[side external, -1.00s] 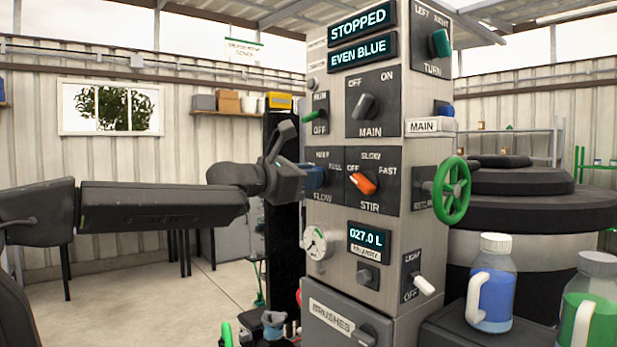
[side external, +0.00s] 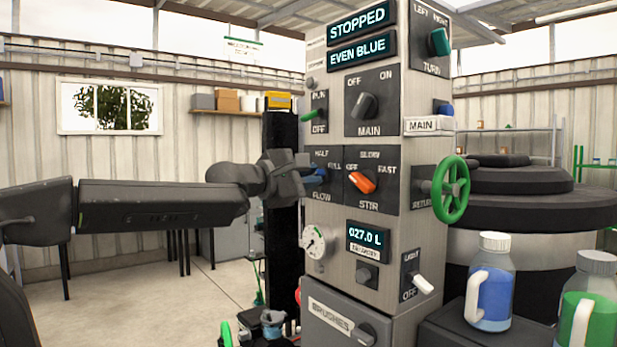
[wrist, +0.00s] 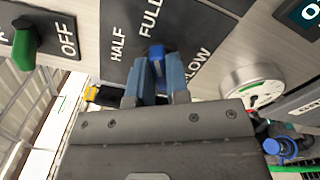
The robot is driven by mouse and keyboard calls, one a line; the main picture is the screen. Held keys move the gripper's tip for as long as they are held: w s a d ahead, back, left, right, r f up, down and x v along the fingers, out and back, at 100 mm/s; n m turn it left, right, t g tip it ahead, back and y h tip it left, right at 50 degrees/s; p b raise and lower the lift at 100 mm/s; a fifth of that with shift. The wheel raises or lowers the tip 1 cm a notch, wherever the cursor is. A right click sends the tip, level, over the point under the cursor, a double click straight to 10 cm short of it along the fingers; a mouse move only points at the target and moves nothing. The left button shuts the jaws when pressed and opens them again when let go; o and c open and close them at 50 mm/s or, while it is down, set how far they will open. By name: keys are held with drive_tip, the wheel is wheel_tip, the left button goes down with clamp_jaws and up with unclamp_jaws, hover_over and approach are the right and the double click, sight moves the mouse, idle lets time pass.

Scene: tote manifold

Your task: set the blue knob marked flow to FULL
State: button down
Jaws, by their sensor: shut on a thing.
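The blue flow knob (side external: 319,175) is on the left of the dark panel at mid-height of the column. In the wrist view the blue knob (wrist: 156,52) shows between the two fingers, with the FULL label straight beyond its tip and HALF to the left. The knob appears to point toward FULL. My gripper (wrist: 157,76) is shut on the knob. In the side view my gripper (side external: 307,178) reaches it from the left and hides part of it.
The orange stir knob (side external: 362,182) is close to the right of the flow knob. A green run switch (side external: 313,116) is above and a round gauge (side external: 313,241) below. A green handwheel (side external: 453,190) stands out at the column's right. Open floor lies to the left.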

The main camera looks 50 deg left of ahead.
idle(0.5)
drive_tip(key=c, duration=1.1)
unclamp_jaws()
drive_tip(key=shift+s, duration=0.1)
drive_tip(key=s, duration=1.3)
drive_tip(key=shift+s, duration=0.3)
drive_tip(key=shift+d+m, duration=0.1)
drive_tip(key=shift+m, duration=0.2)
